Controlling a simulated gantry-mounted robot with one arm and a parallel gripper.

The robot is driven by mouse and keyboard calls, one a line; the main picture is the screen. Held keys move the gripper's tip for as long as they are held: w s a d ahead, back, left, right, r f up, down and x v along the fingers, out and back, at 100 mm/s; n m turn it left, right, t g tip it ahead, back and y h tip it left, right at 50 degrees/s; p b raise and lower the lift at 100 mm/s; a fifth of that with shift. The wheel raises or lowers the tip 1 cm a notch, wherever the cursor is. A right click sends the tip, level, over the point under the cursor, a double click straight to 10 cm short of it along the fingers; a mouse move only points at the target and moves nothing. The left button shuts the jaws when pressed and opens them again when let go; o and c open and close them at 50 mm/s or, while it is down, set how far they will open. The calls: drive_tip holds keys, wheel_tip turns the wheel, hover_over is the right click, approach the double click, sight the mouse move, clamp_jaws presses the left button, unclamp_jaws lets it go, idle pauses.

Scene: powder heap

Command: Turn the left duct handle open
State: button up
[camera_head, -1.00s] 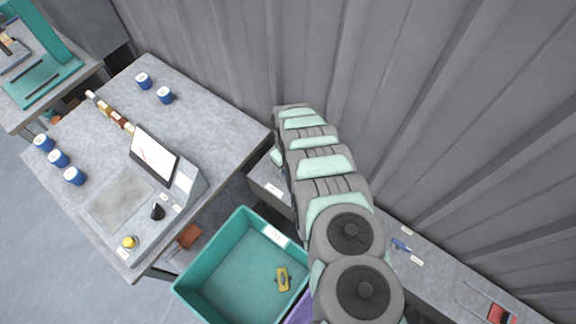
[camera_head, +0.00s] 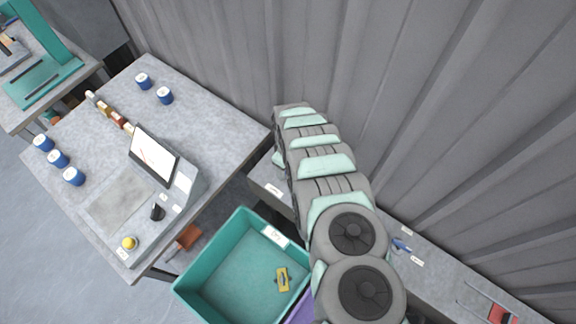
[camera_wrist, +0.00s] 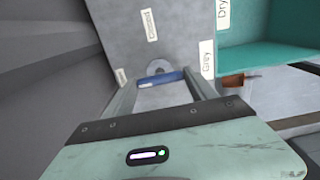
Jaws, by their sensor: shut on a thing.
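The blue duct handle (camera_wrist: 158,79) lies across the space between my fingertips in the wrist view, over a grey round plate on the grey ledge (camera_wrist: 185,38). My gripper (camera_wrist: 161,77) is shut on this handle, one finger at each end. In the head view, my arm hides the gripper and this handle. A second blue handle (camera_head: 401,244) shows on the ledge to the right of my arm.
A teal bin (camera_head: 205,283) holding a yellow object (camera_head: 283,279) stands left of my arm. A corrugated wall (camera_head: 430,120) rises behind the ledge. A grey table (camera_head: 215,120) with a screen (camera_head: 153,154) and several blue-sided cups is at left.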

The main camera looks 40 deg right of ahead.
drive_tip(key=o, duration=1.4)
drive_tip(key=shift+c, duration=0.2)
wheel_tip(320, 180, up, 11)
drive_tip(key=b, duration=0.1)
